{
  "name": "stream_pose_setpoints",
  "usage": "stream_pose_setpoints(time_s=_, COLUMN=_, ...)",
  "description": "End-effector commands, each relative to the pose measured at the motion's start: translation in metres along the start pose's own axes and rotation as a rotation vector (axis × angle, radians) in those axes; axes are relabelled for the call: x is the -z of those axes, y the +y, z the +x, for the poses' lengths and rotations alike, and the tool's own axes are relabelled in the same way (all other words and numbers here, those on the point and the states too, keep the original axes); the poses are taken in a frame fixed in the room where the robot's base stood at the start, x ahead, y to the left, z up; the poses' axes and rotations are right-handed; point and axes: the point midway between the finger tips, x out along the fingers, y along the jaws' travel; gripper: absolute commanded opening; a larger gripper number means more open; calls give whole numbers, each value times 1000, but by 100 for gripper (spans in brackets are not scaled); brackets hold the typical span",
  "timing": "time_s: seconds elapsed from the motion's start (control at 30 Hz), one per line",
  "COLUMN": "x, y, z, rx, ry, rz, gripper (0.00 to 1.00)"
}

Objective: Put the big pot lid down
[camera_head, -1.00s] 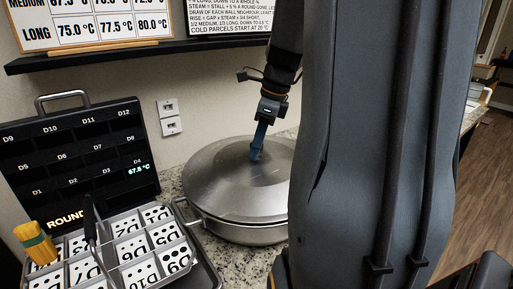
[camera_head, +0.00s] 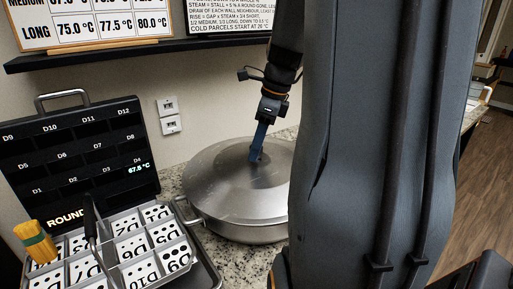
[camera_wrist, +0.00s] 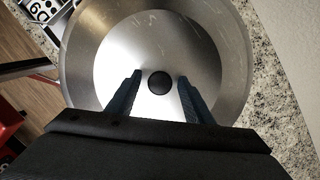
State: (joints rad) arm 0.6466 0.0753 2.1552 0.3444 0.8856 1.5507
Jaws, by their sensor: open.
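The big pot lid (camera_head: 222,180) is a round brushed-steel lid. It lies on the wide steel pot (camera_head: 238,231) on the counter and appears level. In the wrist view the lid (camera_wrist: 110,50) fills the middle, with its round black knob (camera_wrist: 159,82) at the centre. My gripper (camera_head: 256,156) points down at the lid's middle. In the wrist view its two blue fingers stand apart on either side of the knob, with a gap on each side, so my gripper (camera_wrist: 157,80) is open and holds nothing. The head view hides the knob behind the fingers.
A black case (camera_head: 75,150) with a display and a tray (camera_head: 190,268) of numbered cards stand left of the pot. A yellow-handled tool (camera_head: 36,243) lies there. A black shelf (camera_head: 130,53) runs along the wall above. My arm hides the pot's right side.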

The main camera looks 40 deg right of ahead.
Motion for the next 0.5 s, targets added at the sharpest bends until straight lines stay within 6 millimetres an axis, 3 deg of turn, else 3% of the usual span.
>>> stream_pose_setpoints(time_s=0.5, x=0, y=-1, z=-95, rx=3, ry=-1, rz=1, gripper=47)
